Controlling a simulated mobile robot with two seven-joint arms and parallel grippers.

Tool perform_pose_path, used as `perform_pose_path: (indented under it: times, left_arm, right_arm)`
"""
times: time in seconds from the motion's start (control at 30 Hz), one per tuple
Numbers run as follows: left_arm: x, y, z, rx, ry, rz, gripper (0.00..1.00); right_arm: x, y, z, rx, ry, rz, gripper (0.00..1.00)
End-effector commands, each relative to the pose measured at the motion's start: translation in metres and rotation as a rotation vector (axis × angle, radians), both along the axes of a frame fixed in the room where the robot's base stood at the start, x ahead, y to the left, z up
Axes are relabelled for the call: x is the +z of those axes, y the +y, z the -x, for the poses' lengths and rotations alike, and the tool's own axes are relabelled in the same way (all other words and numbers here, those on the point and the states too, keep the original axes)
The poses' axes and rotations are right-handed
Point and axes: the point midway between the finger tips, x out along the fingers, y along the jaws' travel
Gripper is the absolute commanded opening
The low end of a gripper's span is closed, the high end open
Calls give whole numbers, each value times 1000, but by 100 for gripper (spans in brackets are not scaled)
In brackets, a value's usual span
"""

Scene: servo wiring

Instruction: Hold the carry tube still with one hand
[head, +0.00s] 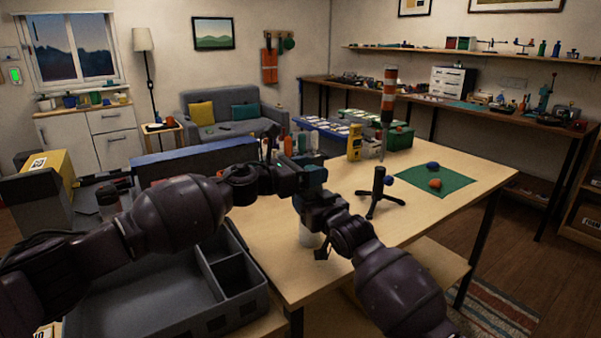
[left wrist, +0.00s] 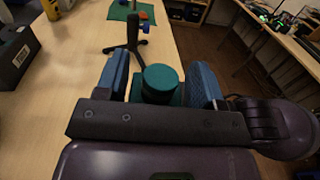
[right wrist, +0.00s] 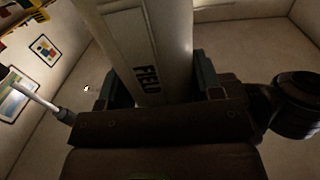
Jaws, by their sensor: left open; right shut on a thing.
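The carry tube is white, with the word FIELD on its side, and fills the middle of the right wrist view (right wrist: 150,45). In the head view only its lower part (head: 308,238) shows, below my grippers. My right gripper (head: 314,200) is shut on the tube's body, one finger on each side. A teal round cap (left wrist: 160,78) shows in the left wrist view. My left gripper (left wrist: 160,66) is open, with its blue fingers on either side of the cap and a gap showing at each side. In the head view my left gripper (head: 311,172) is just above the right one and hides the cap.
A black tripod stand (head: 378,190) stands on the table right of the tube. A green mat (head: 450,186) with small blue and orange items lies behind it. A yellow device (head: 354,143) and a striped orange tool (head: 388,95) stand farther back. A grey divided tray (head: 165,285) is at lower left.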

Motion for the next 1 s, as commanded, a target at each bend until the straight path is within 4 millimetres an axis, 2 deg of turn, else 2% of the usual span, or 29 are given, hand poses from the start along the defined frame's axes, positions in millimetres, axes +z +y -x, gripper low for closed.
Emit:
perform_pose_path:
  times: [0.3,0.63,0.67,0.83,1.0]
  left_arm:
    - [0,-2,-1,-1,0,0,61]
    - [0,-1,-1,0,0,0,10]
    - [0,-1,-1,0,1,1,28]
    - [0,-1,-1,0,1,1,2]
    - [0,-1,-1,0,0,0,1]
  right_arm:
    - [0,0,0,0,0,0,32]
    - [0,0,0,0,0,0,32]
    - [0,0,0,0,0,0,32]
    - [0,0,0,0,1,1,32]
    - [0,0,0,0,1,1,32]
